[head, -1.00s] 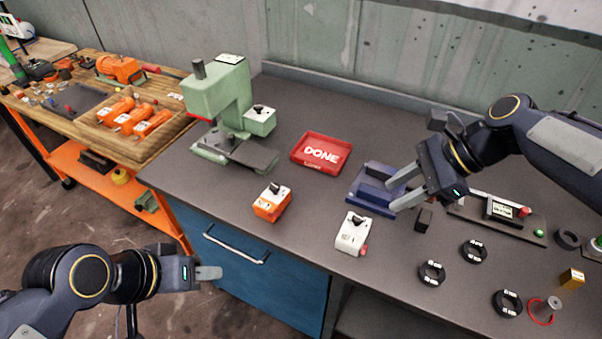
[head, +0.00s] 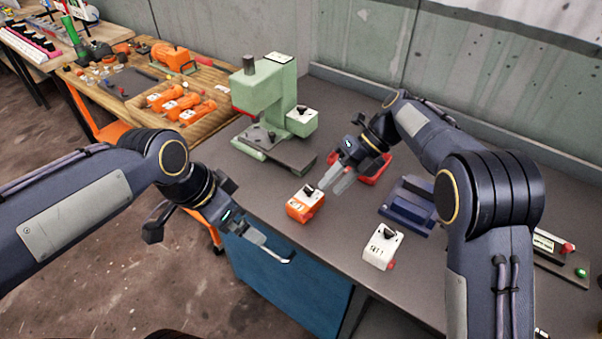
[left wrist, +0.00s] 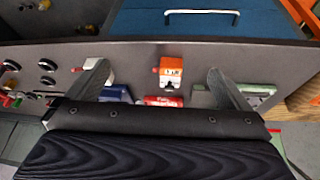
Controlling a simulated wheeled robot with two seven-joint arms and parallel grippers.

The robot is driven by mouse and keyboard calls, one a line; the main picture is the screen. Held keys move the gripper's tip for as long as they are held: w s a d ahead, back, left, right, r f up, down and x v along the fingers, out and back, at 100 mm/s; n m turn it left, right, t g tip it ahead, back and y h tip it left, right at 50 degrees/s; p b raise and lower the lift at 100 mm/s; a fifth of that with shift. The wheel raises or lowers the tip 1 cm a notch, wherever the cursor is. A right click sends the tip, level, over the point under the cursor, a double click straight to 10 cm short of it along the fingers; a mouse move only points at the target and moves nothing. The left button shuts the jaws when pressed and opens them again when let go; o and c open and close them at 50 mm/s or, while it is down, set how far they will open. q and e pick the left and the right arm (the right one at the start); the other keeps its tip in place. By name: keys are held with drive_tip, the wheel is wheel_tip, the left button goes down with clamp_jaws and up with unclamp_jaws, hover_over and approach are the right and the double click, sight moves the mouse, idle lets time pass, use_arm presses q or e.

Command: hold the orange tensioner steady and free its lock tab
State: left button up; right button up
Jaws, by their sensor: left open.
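The orange tensioner (head: 300,208), an orange block with a white top and a dark lock tab (head: 308,190), stands upright on the grey bench near its front edge. It also shows in the left wrist view (left wrist: 171,70), seen between the spread fingers but beyond them. My left gripper (head: 258,238) is open and empty, in front of the bench edge, left of and nearer than the tensioner. My right gripper (head: 331,188) is open and empty, its fingers pointing down-left, close to the tensioner's right side. I cannot tell whether they touch it.
A white SET 1 unit (head: 382,250) stands right of the tensioner. A green press (head: 270,100) stands behind it. A red tray (head: 376,170) is partly hidden by my right gripper. A blue fixture (head: 408,203) lies further right. A drawer handle (head: 285,259) juts from the bench front.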

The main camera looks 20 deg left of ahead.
use_arm(q)
drive_tip(key=w+d+f+m+g+y, duration=0.1)
drive_tip(key=w+f+m+g, duration=0.1)
drive_tip(key=w+m, duration=0.85)
drive_tip(key=m+g+y, duration=0.1)
drive_tip(key=m+y, duration=0.1)
drive_tip(key=m, duration=0.4)
hover_over(297, 194)
wheel_tip(297, 194, down, 6)
drive_tip(key=shift+s+a+f, duration=0.1)
drive_tip(key=shift+s, duration=0.05)
drive_tip(key=shift+w+f+m+g, duration=0.25)
drive_tip(key=shift+w+f+g, duration=0.05)
drive_tip(key=shift+f, duration=0.25)
wheel_tip(297, 194, down, 7)
drive_tip(key=shift+f, duration=0.15)
drive_tip(key=shift+c, duration=0.4)
drive_tip(key=c, duration=1)
drive_tip(key=shift+c, duration=0.2)
use_arm(e)
drive_tip(key=shift+c, duration=0.3)
